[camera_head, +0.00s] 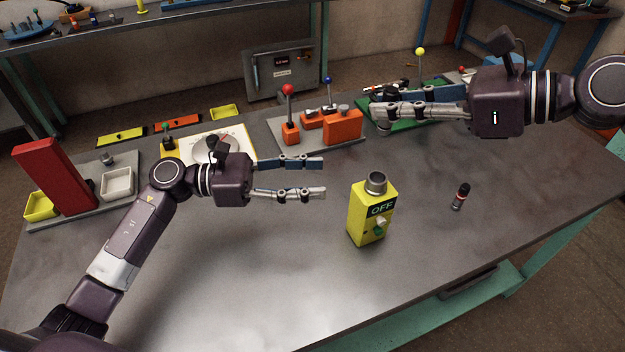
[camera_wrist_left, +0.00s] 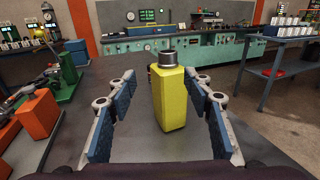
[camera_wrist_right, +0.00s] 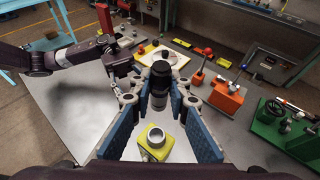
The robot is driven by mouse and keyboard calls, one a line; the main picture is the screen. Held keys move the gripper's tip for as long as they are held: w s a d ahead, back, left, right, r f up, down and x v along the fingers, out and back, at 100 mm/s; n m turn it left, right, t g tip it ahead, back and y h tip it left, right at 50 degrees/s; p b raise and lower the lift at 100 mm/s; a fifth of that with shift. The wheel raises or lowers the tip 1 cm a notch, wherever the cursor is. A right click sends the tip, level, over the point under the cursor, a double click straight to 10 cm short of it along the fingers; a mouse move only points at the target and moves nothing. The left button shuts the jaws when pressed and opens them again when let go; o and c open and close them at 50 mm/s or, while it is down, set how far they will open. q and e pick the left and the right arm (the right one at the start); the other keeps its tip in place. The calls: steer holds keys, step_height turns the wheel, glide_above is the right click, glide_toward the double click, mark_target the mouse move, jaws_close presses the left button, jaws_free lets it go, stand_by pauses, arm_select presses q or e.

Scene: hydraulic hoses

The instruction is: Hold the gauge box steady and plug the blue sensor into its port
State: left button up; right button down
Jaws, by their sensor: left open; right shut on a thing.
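The yellow gauge box (camera_head: 358,214) stands upright on the table, with a round grey port (camera_head: 376,181) on top and an OFF label on its side. My left gripper (camera_head: 323,178) is open to the left of the box, apart from it. In the left wrist view the box (camera_wrist_left: 171,100) shows ahead, between the spread fingers. My right gripper (camera_head: 377,110) is above the table, behind the box, shut on a dark cylindrical sensor (camera_wrist_right: 160,86). No blue shows clearly on that sensor. In the right wrist view the port (camera_wrist_right: 155,137) lies below it.
Orange blocks with levers (camera_head: 342,127) and a green fixture (camera_head: 425,117) stand behind. A red stand with bins (camera_head: 52,175) is at left. The front table is clear.

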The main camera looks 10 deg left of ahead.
mark_target(367, 181)
arm_select(q)
steer(key=shift+g, duration=0.3)
steer(key=x, duration=0.8)
steer(key=s+x, duration=0.1)
steer(key=x, duration=0.3)
steer(key=shift+d+r, duration=0.25)
steer(key=shift+d, duration=0.25)
jaws_close()
